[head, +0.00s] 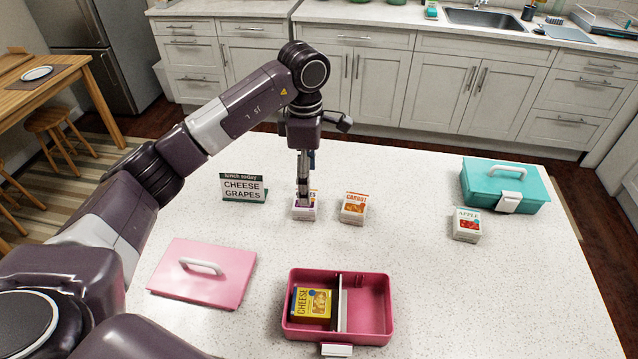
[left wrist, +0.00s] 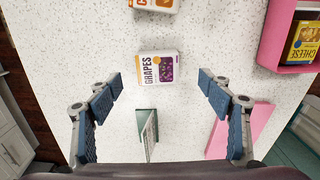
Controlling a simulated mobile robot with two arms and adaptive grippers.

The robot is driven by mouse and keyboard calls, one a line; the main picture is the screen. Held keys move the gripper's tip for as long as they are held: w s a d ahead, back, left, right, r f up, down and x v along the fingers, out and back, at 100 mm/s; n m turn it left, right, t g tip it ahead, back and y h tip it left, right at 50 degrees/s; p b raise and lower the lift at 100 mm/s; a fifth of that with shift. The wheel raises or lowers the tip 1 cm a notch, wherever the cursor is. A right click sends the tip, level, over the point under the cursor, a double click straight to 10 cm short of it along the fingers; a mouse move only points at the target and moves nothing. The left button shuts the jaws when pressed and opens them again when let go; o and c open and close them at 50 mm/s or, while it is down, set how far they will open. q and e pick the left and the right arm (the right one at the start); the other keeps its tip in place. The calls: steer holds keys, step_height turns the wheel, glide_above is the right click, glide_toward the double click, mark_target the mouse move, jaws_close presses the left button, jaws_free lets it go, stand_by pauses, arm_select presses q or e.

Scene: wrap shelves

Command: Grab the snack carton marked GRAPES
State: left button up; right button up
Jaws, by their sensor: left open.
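The GRAPES carton (left wrist: 158,68) is white with a purple picture and an orange strip, and lies on the white speckled counter. In the head view the carton (head: 304,212) is partly hidden behind my left gripper (head: 303,190), which hangs pointing down over it. In the left wrist view my left gripper (left wrist: 163,88) is open, with its blue-padded fingers spread wide to either side, and the carton shows between and a little beyond the fingertips. Nothing is held. My right gripper is not in view.
The CARROT carton (head: 354,208) stands just right of the grapes. The sign (head: 243,188) reading CHEESE, GRAPES stands left. A pink lunchbox (head: 373,303) holds a CHEESE carton (head: 311,303); its lid (head: 203,273) lies left. An APPLE carton (head: 467,224) and teal box (head: 505,186) are right.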

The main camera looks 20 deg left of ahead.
arm_select(q)
step_height(320, 180, down, 2)
steer(key=shift+p, duration=0.4)
steer(key=shift+s+f, duration=0.1)
steer(key=shift+f, duration=0.25)
steer(key=f+p, duration=0.1)
steer(key=f, duration=0.2)
steer(key=f+p, duration=0.1)
steer(key=shift+w+d+f+p, duration=0.1)
steer(key=shift+w+f+p, duration=0.1)
steer(key=shift+w+p, duration=0.15)
steer(key=shift+f, duration=0.25)
steer(key=c, duration=1.2)
steer(key=shift+c, duration=0.2)
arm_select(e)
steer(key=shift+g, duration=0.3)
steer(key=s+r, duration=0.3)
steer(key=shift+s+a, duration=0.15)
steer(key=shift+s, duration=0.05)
arm_select(q)
steer(key=shift+r, duration=0.15)
